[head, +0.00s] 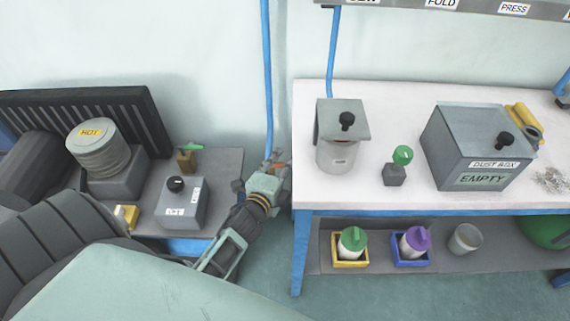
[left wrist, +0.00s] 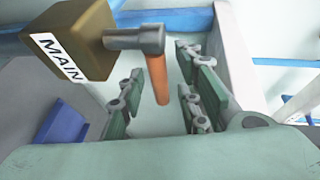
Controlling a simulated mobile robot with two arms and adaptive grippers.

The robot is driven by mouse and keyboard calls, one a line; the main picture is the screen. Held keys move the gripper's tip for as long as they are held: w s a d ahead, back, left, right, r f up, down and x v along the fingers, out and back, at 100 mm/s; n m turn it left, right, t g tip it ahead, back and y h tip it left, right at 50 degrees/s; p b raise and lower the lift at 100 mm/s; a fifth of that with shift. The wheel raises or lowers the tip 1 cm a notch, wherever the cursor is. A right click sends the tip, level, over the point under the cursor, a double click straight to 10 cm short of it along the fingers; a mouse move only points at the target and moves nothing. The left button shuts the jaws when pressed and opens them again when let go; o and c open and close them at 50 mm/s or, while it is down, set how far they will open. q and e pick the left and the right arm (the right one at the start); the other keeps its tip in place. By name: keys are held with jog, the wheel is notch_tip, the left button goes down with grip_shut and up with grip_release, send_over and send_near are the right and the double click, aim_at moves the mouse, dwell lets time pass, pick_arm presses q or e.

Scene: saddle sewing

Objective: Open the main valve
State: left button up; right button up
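The main valve (left wrist: 75,38) is a brown block with a white MAIN label in the left wrist view. A grey stem (left wrist: 137,38) comes out of its right side, and an orange lever handle (left wrist: 157,78) hangs down from the stem. My left gripper (left wrist: 160,95) is open, with its green-grey fingers on either side of the orange handle. A gap shows on both sides of the handle. In the head view my left gripper (head: 272,177) is by the gap between the two tables and mostly hides the valve. My right gripper is not in view.
A white workbench (head: 365,190) stands on the right, close to my left gripper, with a grey canister (head: 338,155) and a dust box (head: 470,150). A grey table (head: 222,170) on the left holds a labelled box (head: 181,205). A blue pipe (head: 267,80) runs up the wall.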

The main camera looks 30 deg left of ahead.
pick_arm(q)
jog(key=shift+c, duration=0.4)
grip_shut()
jog(key=shift+f, duration=0.1)
